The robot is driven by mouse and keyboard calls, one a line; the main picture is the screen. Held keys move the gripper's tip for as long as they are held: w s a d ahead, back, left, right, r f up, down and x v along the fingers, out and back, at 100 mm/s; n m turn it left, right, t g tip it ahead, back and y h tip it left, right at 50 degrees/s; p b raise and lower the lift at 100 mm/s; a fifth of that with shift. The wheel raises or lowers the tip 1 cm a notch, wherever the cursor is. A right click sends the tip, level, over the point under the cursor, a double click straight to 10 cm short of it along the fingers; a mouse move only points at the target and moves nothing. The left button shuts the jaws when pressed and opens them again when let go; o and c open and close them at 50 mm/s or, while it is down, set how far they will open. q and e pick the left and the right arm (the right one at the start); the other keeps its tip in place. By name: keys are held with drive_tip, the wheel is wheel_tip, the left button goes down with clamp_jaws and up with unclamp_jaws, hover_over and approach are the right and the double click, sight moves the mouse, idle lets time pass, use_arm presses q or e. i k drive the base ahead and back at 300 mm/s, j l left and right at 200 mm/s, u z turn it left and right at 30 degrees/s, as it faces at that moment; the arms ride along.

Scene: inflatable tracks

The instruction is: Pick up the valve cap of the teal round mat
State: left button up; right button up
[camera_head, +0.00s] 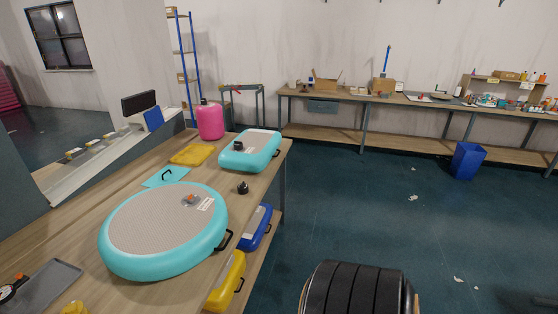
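The teal round mat (130,262) lies flat on the wooden table, with a grey top and a black side handle. Its valve (190,200) sits on the top towards the far right side, with an orange-brown part at the centre and a white label beside it. A small black cap-like piece (243,187) stands on the table just beyond the mat's right edge, apart from the mat. I cannot tell for sure that it is this mat's valve cap. Neither of my grippers is in view.
A teal rectangular mat (262,148) with a black valve cap (239,146) lies at the table's far end. A pink cylinder (210,121), yellow folded piece (192,155) and dark tray (45,287) share the wooden table (75,225). Blue (255,228) and yellow (228,283) mats sit below its right edge.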

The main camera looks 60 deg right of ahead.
sight(243, 187)
drive_tip(key=z, duration=1.7)
